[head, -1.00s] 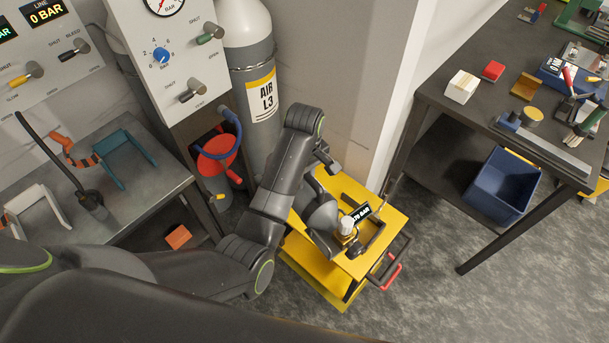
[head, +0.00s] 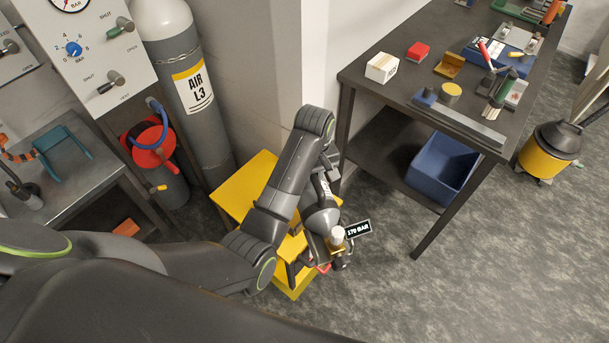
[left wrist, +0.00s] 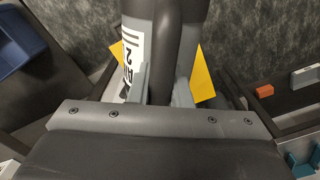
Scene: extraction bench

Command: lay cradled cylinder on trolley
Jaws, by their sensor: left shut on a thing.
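A grey cylinder (head: 320,218) with a brass valve (head: 336,241) and a tag reading 170 BAR (head: 358,230) hangs at my left gripper (head: 328,172). In the left wrist view the fingers (left wrist: 160,90) are shut around a dark bar at the cylinder, whose white label (left wrist: 133,60) shows beside them. The yellow trolley (head: 240,190) stands below; the cylinder covers part of its right side, valve end towards the red-gripped handle (head: 322,268). I cannot tell whether they touch. A yellow patch of trolley (left wrist: 203,75) also shows in the left wrist view. My right gripper is out of view.
A tall AIR L3 cylinder (head: 185,85) stands against the wall behind the trolley. A dark bench (head: 385,105) with tools stands at the right, a blue bin (head: 442,165) on its lower shelf. The floor (head: 440,290) at front right is clear.

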